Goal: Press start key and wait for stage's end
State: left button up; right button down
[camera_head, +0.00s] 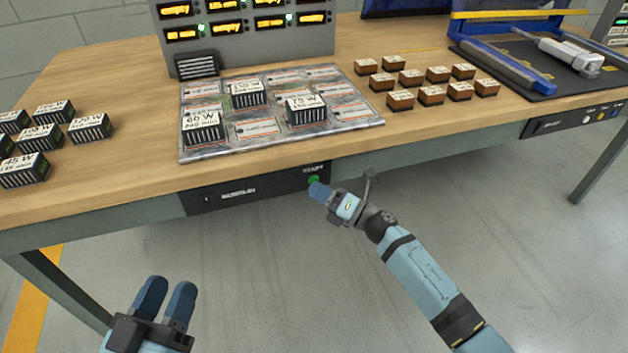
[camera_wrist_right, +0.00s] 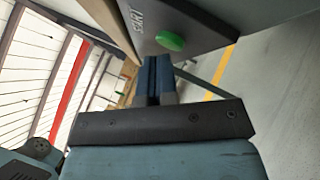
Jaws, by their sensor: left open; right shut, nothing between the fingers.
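The green start key (camera_head: 314,180) is on a dark panel (camera_head: 262,192) on the workbench's front edge, below a "START" label. It also shows in the right wrist view (camera_wrist_right: 170,41), lit green. My right gripper (camera_head: 318,191) is shut and empty, its blue fingertips just in front of and below the key. In the right wrist view the fingers (camera_wrist_right: 154,72) point towards the panel close to the key; I cannot tell whether they touch it. My left gripper (camera_head: 167,296) is open and empty, low in front of the bench, away from everything.
A grey board (camera_head: 255,153) on the bench has labelled places and three black-and-white blocks. More such blocks (camera_head: 38,170) stand left, small brown boxes (camera_head: 400,100) right. A grey cabinet (camera_head: 245,50) with orange displays and green lamps stands behind. Floor in front is free.

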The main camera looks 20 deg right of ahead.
jog(key=shift+w, duration=0.3)
jog(key=shift+s, duration=0.1)
dwell(0.3)
jog(key=shift+s, duration=0.75)
jog(key=s+p, duration=0.1)
jog(key=s, duration=0.4)
jog(key=shift+d, duration=0.1)
dwell(0.7)
